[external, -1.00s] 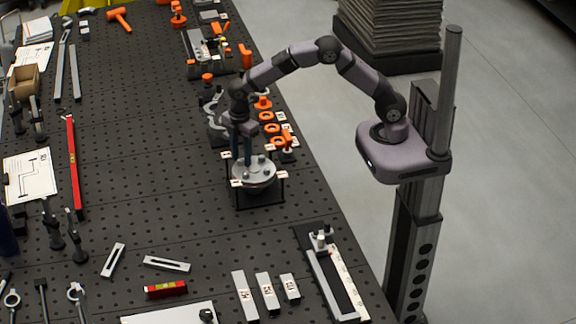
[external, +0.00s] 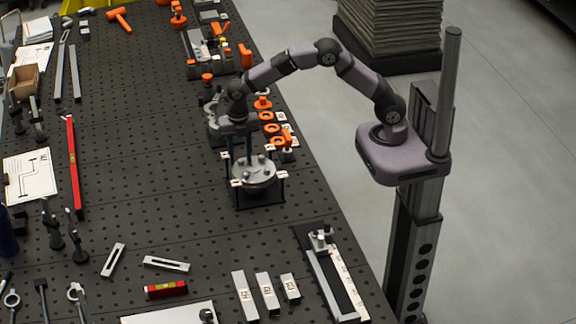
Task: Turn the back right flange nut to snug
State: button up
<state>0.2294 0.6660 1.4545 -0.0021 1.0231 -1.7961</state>
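The round grey flange (external: 254,177) sits in a dark square frame near the middle of the bench's right side. Several small nuts or studs stand up around its top face. White label tags sit at the frame's corners. My gripper (external: 240,160) points down over the back left of the flange as seen here. Its two fingers are visibly apart, with a gap between them. The fingertips are close above the flange's rear edge; I cannot tell whether they touch a nut. The rear nuts are partly hidden by the fingers and too small to make out clearly.
Orange rings and knobs (external: 268,128) lie close behind and right of the flange. A grey clamp-like part (external: 214,112) is behind my gripper. Marked metal blocks (external: 268,293) and a long slide fixture (external: 335,280) lie in front.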

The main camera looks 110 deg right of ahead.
notch_tip(320, 180, up, 7)
jog(key=shift+r+b, duration=0.1)
jog(key=shift+b, duration=1.1)
jog(key=s+a+f+m+b, duration=0.1)
jog(key=s+a+f+m, duration=0.2)
jog(key=s+m, duration=0.3)
jog(key=s+a+f+m+b, duration=0.2)
jog(key=s+a+f+m, duration=0.2)
jog(key=s, duration=0.7)
jog(key=s+a+f+m+b, duration=0.1)
jog(key=s+a+f+m, duration=0.3)
jog(key=s+f+m, duration=0.2)
jog(key=shift+s+m, duration=1)
jog(key=shift+s, duration=0.3)
notch_tip(320, 180, up, 13)
jog(key=p, duration=1.2)
jog(key=shift+p, duration=0.4)
